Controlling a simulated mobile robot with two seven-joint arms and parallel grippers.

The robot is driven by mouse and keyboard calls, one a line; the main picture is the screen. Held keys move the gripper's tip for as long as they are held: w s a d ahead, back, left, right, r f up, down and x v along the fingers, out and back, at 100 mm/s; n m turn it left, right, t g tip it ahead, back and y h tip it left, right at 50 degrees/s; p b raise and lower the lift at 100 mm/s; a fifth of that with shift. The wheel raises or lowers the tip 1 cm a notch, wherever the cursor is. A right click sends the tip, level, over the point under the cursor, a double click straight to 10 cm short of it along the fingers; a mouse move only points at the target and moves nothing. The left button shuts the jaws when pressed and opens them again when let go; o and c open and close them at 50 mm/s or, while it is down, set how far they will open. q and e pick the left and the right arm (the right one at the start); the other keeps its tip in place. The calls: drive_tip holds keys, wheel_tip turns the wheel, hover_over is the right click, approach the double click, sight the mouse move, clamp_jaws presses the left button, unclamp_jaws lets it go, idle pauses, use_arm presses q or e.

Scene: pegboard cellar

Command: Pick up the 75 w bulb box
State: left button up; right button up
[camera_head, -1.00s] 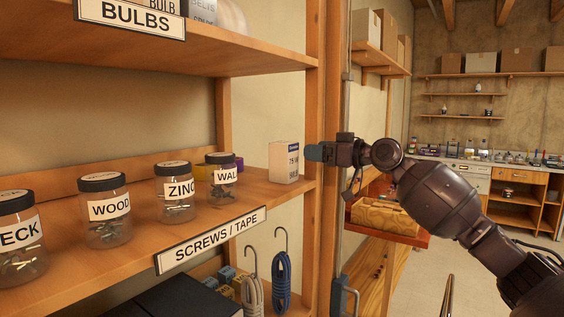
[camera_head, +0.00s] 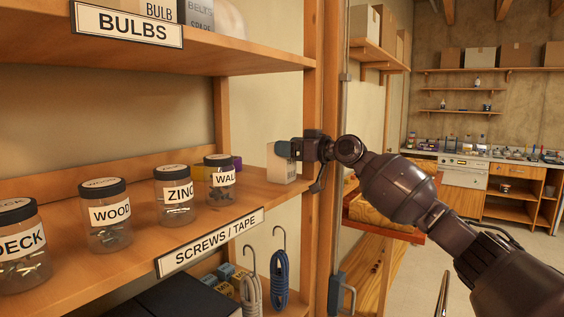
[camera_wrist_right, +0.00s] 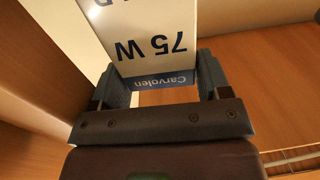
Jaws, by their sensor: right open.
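The 75 W bulb box (camera_head: 282,166) is white with a blue band. It stands on the middle shelf at its right end, partly hidden behind my right gripper (camera_head: 288,150) in the head view. In the right wrist view the box (camera_wrist_right: 150,35) shows "75 W" and "Carvolen" upside down. My right gripper (camera_wrist_right: 165,88) is open there, with one finger on either side of the box's near end. I cannot tell whether the fingers touch it. My left gripper is in neither view.
The wooden shelf post (camera_head: 313,230) stands close to the right gripper. Several labelled screw jars, such as the ZINC jar (camera_head: 173,197), line the shelf to the left. The BULBS shelf (camera_head: 230,50) is above.

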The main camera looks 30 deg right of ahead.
drive_tip(key=c, duration=0.6)
